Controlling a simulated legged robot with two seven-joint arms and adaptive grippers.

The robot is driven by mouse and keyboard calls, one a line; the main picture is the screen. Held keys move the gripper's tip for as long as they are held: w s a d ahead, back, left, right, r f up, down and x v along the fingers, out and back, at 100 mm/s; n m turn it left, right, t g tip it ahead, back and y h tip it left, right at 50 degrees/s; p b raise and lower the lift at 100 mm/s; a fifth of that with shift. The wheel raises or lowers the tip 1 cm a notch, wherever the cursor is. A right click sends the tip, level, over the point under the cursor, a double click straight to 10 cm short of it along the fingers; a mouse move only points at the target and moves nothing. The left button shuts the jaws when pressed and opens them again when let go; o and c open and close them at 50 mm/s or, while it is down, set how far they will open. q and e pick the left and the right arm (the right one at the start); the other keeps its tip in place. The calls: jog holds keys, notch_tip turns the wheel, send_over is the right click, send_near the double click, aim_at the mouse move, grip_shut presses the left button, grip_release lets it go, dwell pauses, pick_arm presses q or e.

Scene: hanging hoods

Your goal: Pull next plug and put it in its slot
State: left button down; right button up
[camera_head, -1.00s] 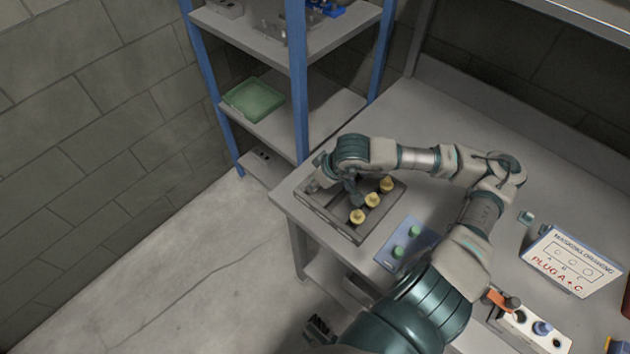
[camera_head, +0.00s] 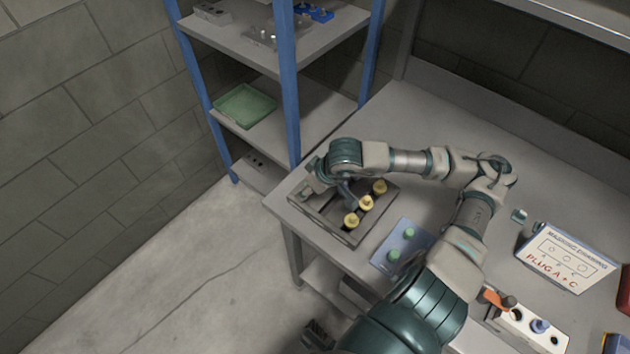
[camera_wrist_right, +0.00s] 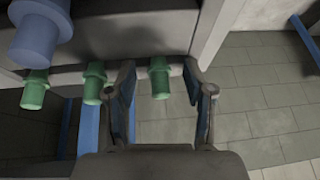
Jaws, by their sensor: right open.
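Three yellow plugs (camera_head: 366,203) stand in a row in a grey tray (camera_head: 318,220) at the table's left corner. My right gripper (camera_head: 347,194) is above the tray, close beside the row. The right wrist view shows the gripper (camera_wrist_right: 158,90) open, with a green plug (camera_wrist_right: 159,78) between its fingers and a gap on both sides. Two more green plugs (camera_wrist_right: 93,82) stand left of it, and a blue plug (camera_wrist_right: 38,35) is nearer. The plug colours differ between views, so I cannot match them for certain. My left gripper is not in view.
A sign (camera_head: 567,262) reads "PLUG A + C". A white block (camera_head: 520,325) holds a blue plug. A blue-posted shelf (camera_head: 290,100) stands close behind the tray.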

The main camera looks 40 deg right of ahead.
jog(key=v, duration=1.1)
jog(key=shift+r, duration=0.25)
jog(key=shift+s+d+r, duration=0.1)
jog(key=shift+s, duration=0.1)
